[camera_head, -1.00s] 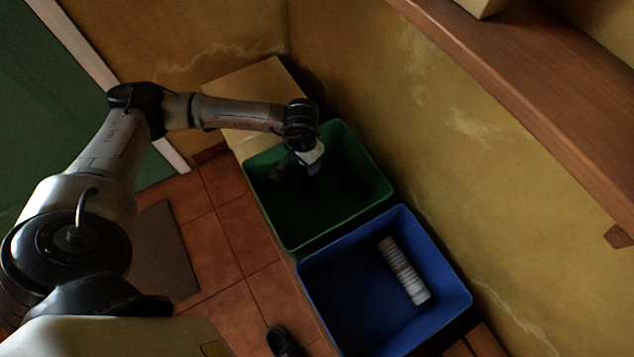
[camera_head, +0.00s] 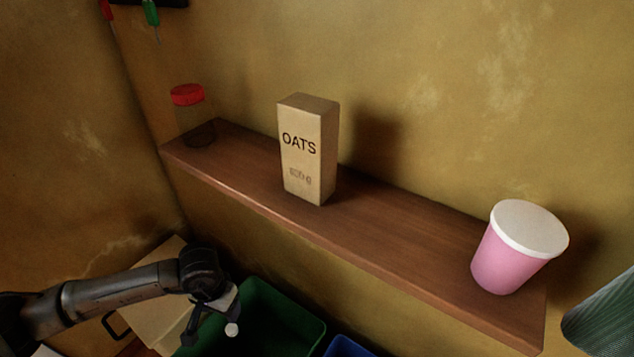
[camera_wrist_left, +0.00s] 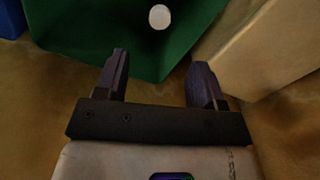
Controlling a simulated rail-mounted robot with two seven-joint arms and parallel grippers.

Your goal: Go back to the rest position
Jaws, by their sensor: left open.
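My left gripper (camera_head: 212,332) hangs over the green bin (camera_head: 285,312) at the lower left of the head view. In the left wrist view its two fingers (camera_wrist_left: 157,75) are spread apart with nothing between them. A small white round thing (camera_wrist_left: 159,17) shows beyond the fingertips against the green bin (camera_wrist_left: 110,35), apart from the fingers. In the head view the white round thing (camera_head: 232,329) shows just below the gripper. I cannot tell whether it rests on anything. My right gripper is not in view.
A brown shelf (camera_head: 385,240) carries an oats carton (camera_head: 308,150), a red-lidded jar (camera_head: 190,118) and a pink tub (camera_head: 508,258). A blue bin (camera_head: 347,348) is beside the green one. A pale box (camera_head: 152,303) stands close to my left arm.

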